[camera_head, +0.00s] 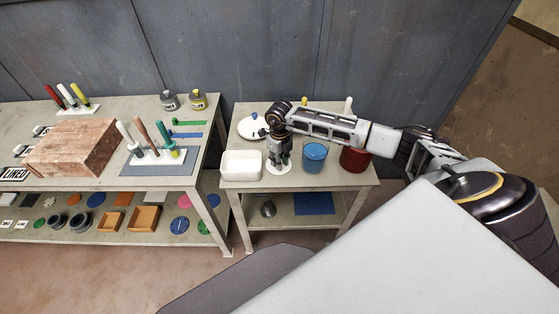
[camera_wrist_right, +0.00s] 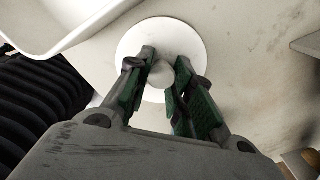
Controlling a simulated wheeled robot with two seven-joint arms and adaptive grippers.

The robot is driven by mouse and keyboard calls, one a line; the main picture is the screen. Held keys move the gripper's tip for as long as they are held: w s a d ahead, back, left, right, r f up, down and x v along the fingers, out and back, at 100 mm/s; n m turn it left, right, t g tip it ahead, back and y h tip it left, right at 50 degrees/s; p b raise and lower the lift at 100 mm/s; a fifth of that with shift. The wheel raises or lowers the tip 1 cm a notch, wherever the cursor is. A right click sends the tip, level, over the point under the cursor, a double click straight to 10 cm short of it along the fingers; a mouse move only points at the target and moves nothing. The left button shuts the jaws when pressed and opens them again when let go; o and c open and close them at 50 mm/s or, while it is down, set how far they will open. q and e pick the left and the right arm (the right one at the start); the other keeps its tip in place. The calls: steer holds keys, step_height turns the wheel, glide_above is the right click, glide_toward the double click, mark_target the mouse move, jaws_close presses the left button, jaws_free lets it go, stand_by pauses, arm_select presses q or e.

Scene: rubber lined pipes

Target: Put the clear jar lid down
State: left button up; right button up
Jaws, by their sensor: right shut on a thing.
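The jar lid, a round pale white disc with a round knob, shows under my right gripper (camera_head: 280,161) in the head view (camera_head: 276,172) and at the top middle of the wrist view (camera_wrist_right: 188,32). My right gripper, whose green-padded fingers (camera_wrist_right: 165,65) point down, is shut on the lid's knob. The lid looks level and is at or just above the small table's top (camera_head: 329,181); I cannot tell if it touches. My left gripper is not in view.
A white bin (camera_head: 242,166) stands just left of the lid. A blue jar (camera_head: 314,157) and a red jar (camera_head: 355,159) stand to its right. Another white lid with a blue knob (camera_head: 247,128) lies behind the bin. A longer workbench (camera_head: 105,174) stands on the left.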

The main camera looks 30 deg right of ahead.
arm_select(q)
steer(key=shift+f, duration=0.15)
arm_select(e)
steer(key=shift+f, duration=0.15)
steer(key=o, duration=0.9)
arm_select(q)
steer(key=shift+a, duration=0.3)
arm_select(e)
steer(key=shift+r, duration=0.7)
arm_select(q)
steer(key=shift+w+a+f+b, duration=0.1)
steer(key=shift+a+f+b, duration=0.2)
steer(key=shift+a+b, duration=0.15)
arm_select(e)
step_height(320, 180, up, 11)
